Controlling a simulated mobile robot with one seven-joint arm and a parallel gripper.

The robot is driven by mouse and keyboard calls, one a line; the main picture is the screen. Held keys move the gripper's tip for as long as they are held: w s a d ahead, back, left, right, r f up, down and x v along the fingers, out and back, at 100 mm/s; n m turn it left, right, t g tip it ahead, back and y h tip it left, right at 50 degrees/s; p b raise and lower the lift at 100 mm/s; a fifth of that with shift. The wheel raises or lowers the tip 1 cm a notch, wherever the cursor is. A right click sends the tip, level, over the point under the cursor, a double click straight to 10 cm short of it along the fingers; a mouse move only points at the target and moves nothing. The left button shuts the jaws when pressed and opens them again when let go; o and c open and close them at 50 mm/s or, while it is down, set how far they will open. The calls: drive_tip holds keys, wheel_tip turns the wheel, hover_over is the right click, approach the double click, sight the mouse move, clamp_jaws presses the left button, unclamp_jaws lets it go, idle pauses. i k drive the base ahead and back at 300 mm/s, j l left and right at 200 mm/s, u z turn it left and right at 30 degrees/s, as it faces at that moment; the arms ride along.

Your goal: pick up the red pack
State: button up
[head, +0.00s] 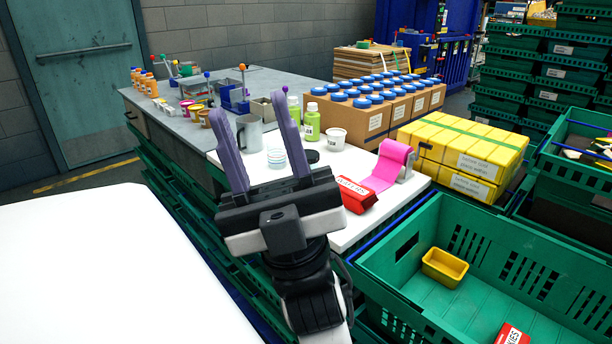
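A red pack (357,195) with a white label lies on the white board (345,235) on the worktop, just right of my gripper's body in the head view. A second red pack (513,335) with a white label lies in the green crate at the lower right, cut off by the picture's bottom edge. My gripper (248,108) has two purple fingers spread wide apart, pointing up and away in the picture. Nothing is held between them. My gripper and arm cover part of the board.
A pink roll (388,165), white tub (336,139), green bottles (311,122) and a metal mug (249,133) stand near the red pack. The green crate (470,212) also holds a yellow tray (444,267). Yellow packs (470,152) and blue-capped boxes (352,118) stand behind.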

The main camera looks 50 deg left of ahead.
sight(357, 198)
drive_tip(key=j+u, duration=0.1)
drive_tip(key=u, duration=1.05)
drive_tip(key=l+u, duration=0.45)
drive_tip(key=l, duration=0.2)
drive_tip(key=k+l+u, duration=0.1)
drive_tip(key=l+u, duration=0.35)
drive_tip(key=l, duration=0.15)
drive_tip(key=i, duration=0.45)
